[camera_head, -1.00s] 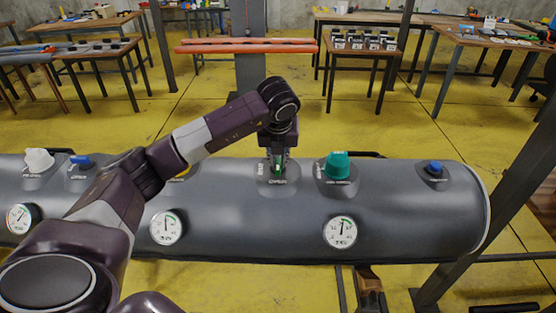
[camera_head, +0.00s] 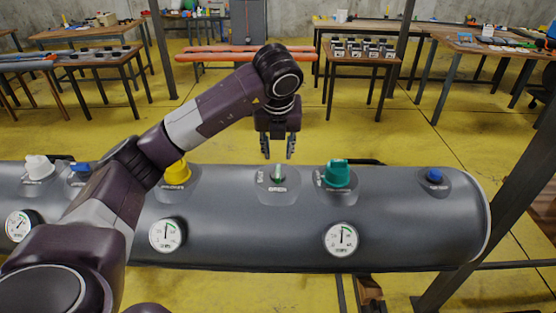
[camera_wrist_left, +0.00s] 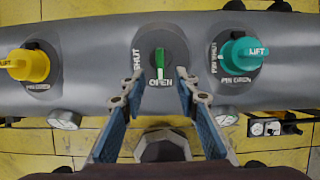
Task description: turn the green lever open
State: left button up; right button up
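My left gripper (camera_head: 278,156) hangs above and just behind the lever in the head view, fingers pointing down. Its fingers are spread with nothing between them, also in the left wrist view (camera_wrist_left: 158,98), and the lever is clear of them. My right gripper is not in view.
A teal valve cap (camera_head: 338,175) stands to the right of the lever and a yellow cap (camera_head: 177,174) to the left. Two round gauges (camera_head: 341,239) are on the tube's near side, with another farther left. Tables with items stand behind.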

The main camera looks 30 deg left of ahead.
pick_arm(q)
jog(key=shift+v, duration=1.2)
